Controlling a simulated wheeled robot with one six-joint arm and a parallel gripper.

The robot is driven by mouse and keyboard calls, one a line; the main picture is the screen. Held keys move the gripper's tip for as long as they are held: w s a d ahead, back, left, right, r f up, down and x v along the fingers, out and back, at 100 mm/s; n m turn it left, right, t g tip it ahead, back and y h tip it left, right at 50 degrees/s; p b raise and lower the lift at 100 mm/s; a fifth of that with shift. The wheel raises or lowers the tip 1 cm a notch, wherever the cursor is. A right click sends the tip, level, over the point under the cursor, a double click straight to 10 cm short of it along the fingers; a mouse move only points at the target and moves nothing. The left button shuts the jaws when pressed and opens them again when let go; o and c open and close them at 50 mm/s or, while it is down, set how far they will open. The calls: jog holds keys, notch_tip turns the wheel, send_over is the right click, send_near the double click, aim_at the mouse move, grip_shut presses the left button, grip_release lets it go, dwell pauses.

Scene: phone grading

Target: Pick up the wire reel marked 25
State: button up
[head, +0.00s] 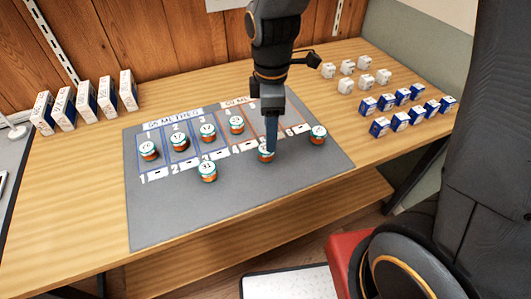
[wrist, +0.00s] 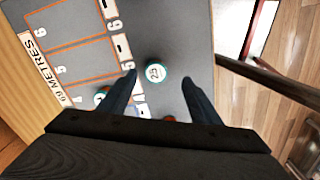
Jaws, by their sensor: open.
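The wire reel marked 25 (wrist: 156,73) has a round white top with a green rim. It stands on the grey mat (wrist: 190,50), in front of the numbered slots. In the head view the reel (head: 265,156) is partly hidden by my gripper (head: 270,146). My gripper points down over it and is open. In the wrist view the reel shows between the fingertips of my gripper (wrist: 159,77), with a gap on each side. I cannot tell whether the fingertips reach down beside it.
Other reels stand close by: one (head: 208,171) to the left, one (head: 318,134) to the right and one (head: 237,124) behind. White boxes (head: 347,67) and blue boxes (head: 402,97) stand at the right. The mat's front (head: 180,225) is clear.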

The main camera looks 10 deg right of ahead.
aim_at(264, 148)
jog(key=shift+w+a+f+n, duration=0.15)
jog(key=shift+a+n, duration=0.25)
jog(key=shift+n, duration=0.1)
jog(key=shift+w+a+f+n, duration=0.1)
jog(key=shift+a+f+n, duration=0.05)
jog(key=shift+a+n, duration=0.3)
jog(key=shift+f, duration=0.35)
jog(key=shift+w+d+f+p, duration=0.1)
jog(key=shift+f+p, duration=0.2)
jog(key=shift+f, duration=1.45)
jog(key=shift+w+d+f+p, duration=0.1)
jog(key=shift+f+p, duration=0.15)
jog(key=shift+f, duration=1.5)
jog(key=shift+c, duration=0.2)
jog(key=c, duration=1.1)
